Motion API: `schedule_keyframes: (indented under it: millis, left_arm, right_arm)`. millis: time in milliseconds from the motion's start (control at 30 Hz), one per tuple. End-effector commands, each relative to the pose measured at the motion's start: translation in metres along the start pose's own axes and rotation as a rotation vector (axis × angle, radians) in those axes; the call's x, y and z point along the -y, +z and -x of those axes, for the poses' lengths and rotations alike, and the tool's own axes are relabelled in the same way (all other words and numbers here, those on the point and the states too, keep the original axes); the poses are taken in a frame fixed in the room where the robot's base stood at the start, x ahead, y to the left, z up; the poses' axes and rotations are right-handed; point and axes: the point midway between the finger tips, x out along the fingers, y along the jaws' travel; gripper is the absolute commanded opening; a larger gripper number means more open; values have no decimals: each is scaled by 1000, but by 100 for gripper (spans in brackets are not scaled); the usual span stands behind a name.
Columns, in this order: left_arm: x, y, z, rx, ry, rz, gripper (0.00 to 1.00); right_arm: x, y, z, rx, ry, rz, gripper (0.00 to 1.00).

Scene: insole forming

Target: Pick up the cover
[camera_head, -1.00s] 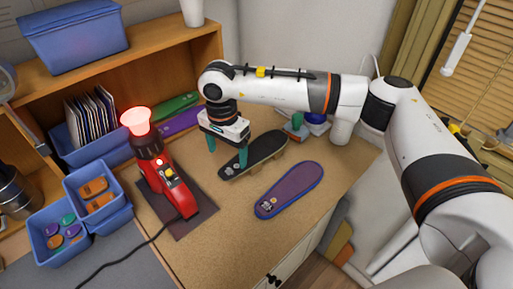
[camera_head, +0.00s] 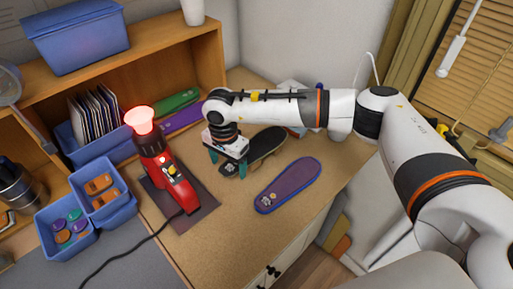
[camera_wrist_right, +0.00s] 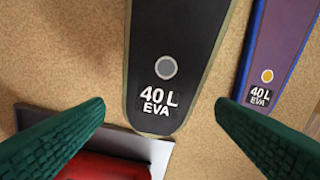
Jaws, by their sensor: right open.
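A long black sole-shaped piece (camera_head: 262,150) lies on the worktop with a tan edge under it. A flat purple sole-shaped piece with a blue rim (camera_head: 288,184) lies beside it, nearer the front edge. Both carry a "40 L EVA" label in the right wrist view. I cannot tell which one is called the cover. My right gripper (camera_head: 228,165) is open over the labelled end of the black piece. In the right wrist view, its green fingers stand apart on either side of the black end (camera_wrist_right: 168,50), with nothing held. My left gripper is out of view.
A red heat tool (camera_head: 160,170) with a glowing top stands on a dark mat (camera_head: 205,205), left of my right gripper. Blue bins (camera_head: 62,238) with small coloured pieces stand further left. A wooden shelf (camera_head: 205,55) is behind. The front worktop is clear.

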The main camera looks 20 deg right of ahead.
Motion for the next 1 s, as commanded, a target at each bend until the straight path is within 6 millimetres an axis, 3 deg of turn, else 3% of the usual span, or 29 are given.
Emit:
schedule_keyframes:
  millis: [867,1000]
  left_arm:
    - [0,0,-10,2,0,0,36]
    - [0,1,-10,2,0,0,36]
  right_arm:
    - [0,0,-4,0,0,0,79]
    - [0,0,-4,0,0,0,61]
